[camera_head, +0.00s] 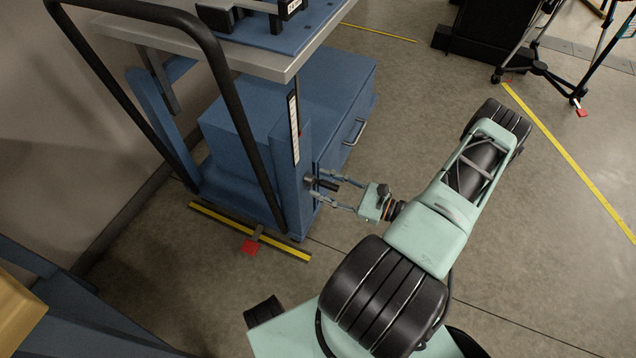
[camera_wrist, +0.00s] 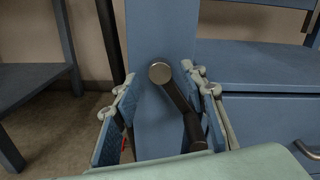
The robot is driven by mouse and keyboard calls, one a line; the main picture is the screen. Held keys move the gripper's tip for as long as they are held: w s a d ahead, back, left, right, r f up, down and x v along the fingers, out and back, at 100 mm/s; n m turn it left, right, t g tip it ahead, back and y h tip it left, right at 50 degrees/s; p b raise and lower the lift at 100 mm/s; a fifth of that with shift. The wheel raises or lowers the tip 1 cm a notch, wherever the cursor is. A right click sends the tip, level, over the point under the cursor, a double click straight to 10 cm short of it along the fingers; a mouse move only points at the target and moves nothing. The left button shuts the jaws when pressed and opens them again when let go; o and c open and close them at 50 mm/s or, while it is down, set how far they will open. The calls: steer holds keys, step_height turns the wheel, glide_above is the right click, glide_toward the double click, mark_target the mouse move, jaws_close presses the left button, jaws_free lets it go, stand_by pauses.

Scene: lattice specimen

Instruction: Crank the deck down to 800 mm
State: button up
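The deck (camera_head: 270,62) is a grey-edged platform on a blue lift cart. A blue column (camera_head: 290,180) below it carries a white scale strip (camera_head: 294,128), whose marks are too small to read. A dark crank (camera_head: 328,183) sticks out from the column. In the wrist view the crank's round metal hub (camera_wrist: 160,72) faces me, and its dark arm (camera_wrist: 181,98) slopes down right to a dark grip (camera_wrist: 195,131). My gripper (camera_head: 324,187) is open at the crank, its fingers on either side; the grip lies close to the right finger (camera_wrist: 213,112). I cannot tell if they touch.
The cart's black push handle (camera_head: 240,130) curves up at left. A blue cabinet with a drawer handle (camera_head: 354,131) stands beside the column.

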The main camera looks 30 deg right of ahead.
steer(key=shift+x, duration=1)
steer(key=shift+c, duration=0.2)
jaws_close()
